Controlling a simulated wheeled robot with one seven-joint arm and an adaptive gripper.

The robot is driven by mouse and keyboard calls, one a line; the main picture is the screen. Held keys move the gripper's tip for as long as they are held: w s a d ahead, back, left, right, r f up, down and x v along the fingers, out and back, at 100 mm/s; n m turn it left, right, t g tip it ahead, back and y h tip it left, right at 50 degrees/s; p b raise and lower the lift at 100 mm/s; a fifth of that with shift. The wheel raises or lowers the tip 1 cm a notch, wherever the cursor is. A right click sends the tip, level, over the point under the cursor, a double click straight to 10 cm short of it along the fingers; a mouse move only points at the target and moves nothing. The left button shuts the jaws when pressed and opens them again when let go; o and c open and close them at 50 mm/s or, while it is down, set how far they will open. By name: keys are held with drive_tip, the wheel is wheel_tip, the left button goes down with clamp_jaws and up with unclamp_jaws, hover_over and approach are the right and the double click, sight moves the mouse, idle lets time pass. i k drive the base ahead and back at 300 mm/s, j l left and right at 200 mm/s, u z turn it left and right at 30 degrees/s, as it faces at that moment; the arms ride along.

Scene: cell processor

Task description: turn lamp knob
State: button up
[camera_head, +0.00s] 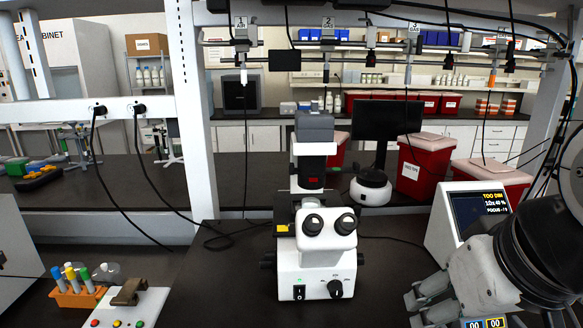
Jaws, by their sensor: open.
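The white microscope (318,262) stands upright on the dark bench, facing me with its two eyepieces. The lamp knob appears to be the round black knob (335,289) low on the right of its front. A rocker switch (299,292) with a green light above it is at the left of the same front. My gripper (424,301) is at the lower right, apart from the knob and to its right. It is open, with nothing seen between its fingers. Its lower part is near the picture's bottom edge.
A white monitor (463,222) behind my gripper reads "TOO DIM" and "40 %". Red bins (424,172) stand behind it. An orange tube rack (80,295) and a button box (127,312) are at the lower left. Cables cross the bench left of the microscope.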

sight(270, 255)
drive_tip(key=j, duration=1.2)
drive_tip(key=i+u, duration=0.25)
drive_tip(key=u, duration=0.3)
